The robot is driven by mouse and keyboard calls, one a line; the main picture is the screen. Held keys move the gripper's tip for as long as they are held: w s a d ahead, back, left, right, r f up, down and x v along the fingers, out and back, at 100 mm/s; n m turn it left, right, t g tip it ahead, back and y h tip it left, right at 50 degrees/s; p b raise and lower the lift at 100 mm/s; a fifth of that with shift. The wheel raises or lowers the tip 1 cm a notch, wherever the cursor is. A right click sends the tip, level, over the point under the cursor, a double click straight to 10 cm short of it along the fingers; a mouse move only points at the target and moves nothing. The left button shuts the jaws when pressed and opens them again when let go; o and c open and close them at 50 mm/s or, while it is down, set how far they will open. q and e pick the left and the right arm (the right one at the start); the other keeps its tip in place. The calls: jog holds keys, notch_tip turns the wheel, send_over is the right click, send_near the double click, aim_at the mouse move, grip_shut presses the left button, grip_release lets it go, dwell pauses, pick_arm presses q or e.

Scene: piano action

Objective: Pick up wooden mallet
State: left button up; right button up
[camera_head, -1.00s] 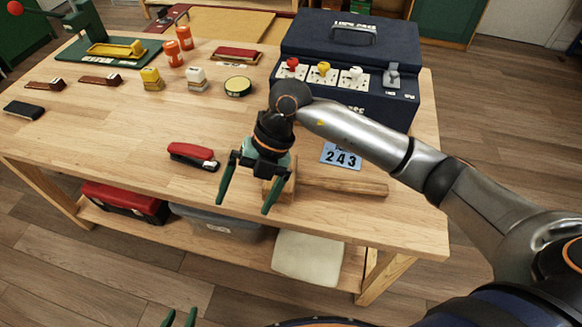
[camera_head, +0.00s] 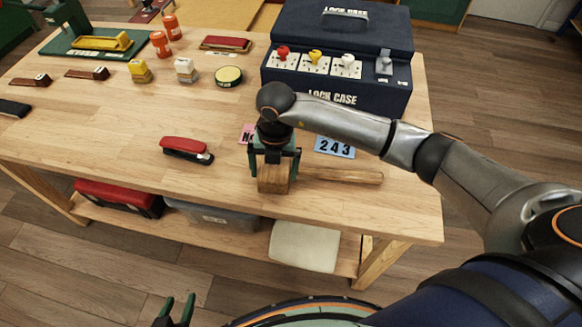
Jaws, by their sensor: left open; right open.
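The wooden mallet lies on the workbench (camera_head: 120,125) near its front edge. Its block head (camera_head: 273,181) is under my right gripper and its handle (camera_head: 345,175) points right. My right gripper (camera_head: 274,167) comes down over the head, with one green finger on each side of it. The jaws are open, and I cannot tell whether the fingers touch the wood. The gripper hides the top of the head. My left gripper (camera_head: 176,312) shows only in part at the bottom edge, open and empty, away from the bench.
A red stapler (camera_head: 186,149) lies left of the mallet. A blue 243 tag (camera_head: 335,147) and a partly hidden pink tag (camera_head: 247,133) lie behind it. The dark lock case (camera_head: 337,88) stands at the back right. Bare bench top lies left of the stapler.

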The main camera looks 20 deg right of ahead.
notch_tip(320, 180, down, 3)
jog(key=shift+a+f, duration=0.1)
jog(key=shift+c, duration=0.2)
jog(key=shift+w, duration=0.1)
jog(key=c, duration=1.5)
